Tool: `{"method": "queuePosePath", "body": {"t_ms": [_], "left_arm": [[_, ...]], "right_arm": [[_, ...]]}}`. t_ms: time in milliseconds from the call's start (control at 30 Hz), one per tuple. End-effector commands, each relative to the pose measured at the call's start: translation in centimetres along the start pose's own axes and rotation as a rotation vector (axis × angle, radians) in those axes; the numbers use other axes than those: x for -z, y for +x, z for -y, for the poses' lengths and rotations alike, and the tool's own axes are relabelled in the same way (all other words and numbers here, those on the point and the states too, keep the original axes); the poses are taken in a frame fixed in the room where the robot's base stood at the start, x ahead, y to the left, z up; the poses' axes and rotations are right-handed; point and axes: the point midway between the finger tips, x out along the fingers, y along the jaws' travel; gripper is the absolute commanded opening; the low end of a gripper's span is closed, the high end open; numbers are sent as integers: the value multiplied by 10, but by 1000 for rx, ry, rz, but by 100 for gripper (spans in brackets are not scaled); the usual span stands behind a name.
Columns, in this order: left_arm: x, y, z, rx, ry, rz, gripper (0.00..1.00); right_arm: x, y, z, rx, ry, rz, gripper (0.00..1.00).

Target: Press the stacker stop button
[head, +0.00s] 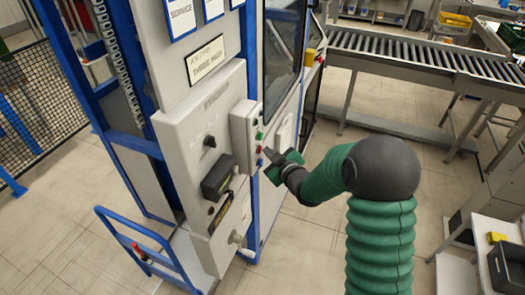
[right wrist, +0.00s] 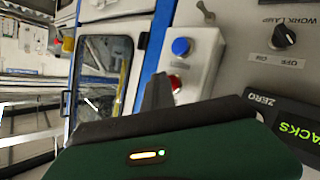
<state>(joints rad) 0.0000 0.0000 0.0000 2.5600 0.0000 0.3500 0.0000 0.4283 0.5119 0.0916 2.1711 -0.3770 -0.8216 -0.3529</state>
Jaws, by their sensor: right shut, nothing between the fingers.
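A light grey button box (head: 241,128) juts from the side of the machine's control panel. It carries a green button (head: 259,135) and a red button (head: 259,149). In the right wrist view the red button (right wrist: 176,82) sits beside a dark finger, with a blue button (right wrist: 181,47) above it on the same box. My right gripper (head: 268,154) is shut and empty, its tip close to the box at the red button. I cannot tell whether it touches the button. The green button is hidden in the right wrist view. My left gripper is out of view.
The control panel (head: 222,112) has a black knob (head: 209,141) and a dark display (head: 217,180) left of the box. The work lamp knob (right wrist: 284,37) shows in the right wrist view. A roller conveyor (head: 420,58) stands behind. Floor at the centre is clear.

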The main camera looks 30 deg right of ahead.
Motion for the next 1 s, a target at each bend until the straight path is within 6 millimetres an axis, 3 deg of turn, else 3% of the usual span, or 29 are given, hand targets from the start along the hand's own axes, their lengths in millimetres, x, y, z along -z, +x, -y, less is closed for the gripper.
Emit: {"method": "queuePosePath", "body": {"t_ms": [1000], "left_arm": [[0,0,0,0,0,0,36]], "right_arm": [[-8,-15,-7,0,0,-1,0]]}}
